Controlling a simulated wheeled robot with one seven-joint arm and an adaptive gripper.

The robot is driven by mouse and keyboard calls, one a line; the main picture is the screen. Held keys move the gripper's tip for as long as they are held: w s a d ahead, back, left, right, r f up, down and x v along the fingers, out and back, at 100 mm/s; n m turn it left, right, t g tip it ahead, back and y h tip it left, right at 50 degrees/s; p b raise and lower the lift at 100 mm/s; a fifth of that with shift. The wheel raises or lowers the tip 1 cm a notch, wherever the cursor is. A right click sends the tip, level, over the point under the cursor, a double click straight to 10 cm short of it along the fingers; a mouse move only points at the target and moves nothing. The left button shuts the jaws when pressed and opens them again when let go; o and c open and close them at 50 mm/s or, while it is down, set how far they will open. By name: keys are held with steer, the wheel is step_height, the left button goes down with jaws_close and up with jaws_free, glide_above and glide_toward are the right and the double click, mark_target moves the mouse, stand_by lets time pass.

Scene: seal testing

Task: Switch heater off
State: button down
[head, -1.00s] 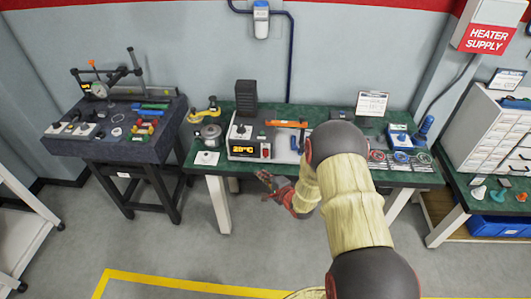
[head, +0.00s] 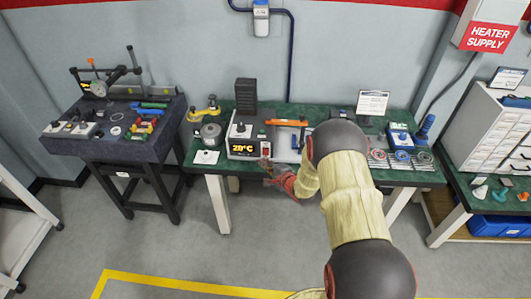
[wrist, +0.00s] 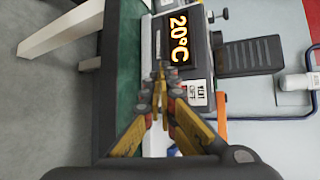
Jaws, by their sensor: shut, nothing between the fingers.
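The heater is a white box (head: 236,129) on the green bench, with a lit orange display (head: 243,147) reading 20°C. The display also shows in the wrist view (wrist: 178,38), turned on its side. A small red switch (head: 266,149) sits right of the display on the front panel. My gripper (head: 264,163) is just in front of the panel, slightly below the switch. In the wrist view my gripper (wrist: 161,72) has its yellow fingers together and empty, pointing at the panel beside the display. The fingers partly cover the panel there, and I cannot tell whether they touch it.
An orange-handled tool (head: 287,122) lies right of the heater, and a dark finned block (head: 246,96) stands behind it. A metal pot (head: 210,133) is to its left. The bench front edge (head: 215,172) is close below the gripper. The floor in front is clear.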

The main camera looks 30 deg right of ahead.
steer(key=shift+w+d+r, duration=0.1)
steer(key=shift+w+d, duration=0.3)
steer(key=shift+w, duration=0.2)
steer(key=shift+w+d+r, duration=0.1)
steer(key=shift+w+d, duration=0.25)
steer(key=shift+w, duration=0.2)
steer(key=shift+w, duration=0.1)
stand_by(0.6)
steer(key=shift+w+d+r, duration=0.1)
steer(key=shift+w+d, duration=0.15)
steer(key=shift+w, duration=0.05)
steer(key=shift+w+d+p, duration=0.2)
steer(key=shift+p, duration=0.1)
stand_by(0.6)
steer(key=shift+s+a, duration=0.1)
steer(key=shift+s+a+p, duration=0.3)
steer(key=shift+s+a, duration=0.05)
steer(key=shift+s, duration=0.15)
stand_by(0.4)
steer(key=s+a, duration=0.1)
steer(key=s, duration=0.1)
steer(key=s+a+p, duration=0.1)
steer(key=s, duration=0.1)
steer(key=shift+a+f, duration=0.35)
steer(key=shift+f, duration=0.05)
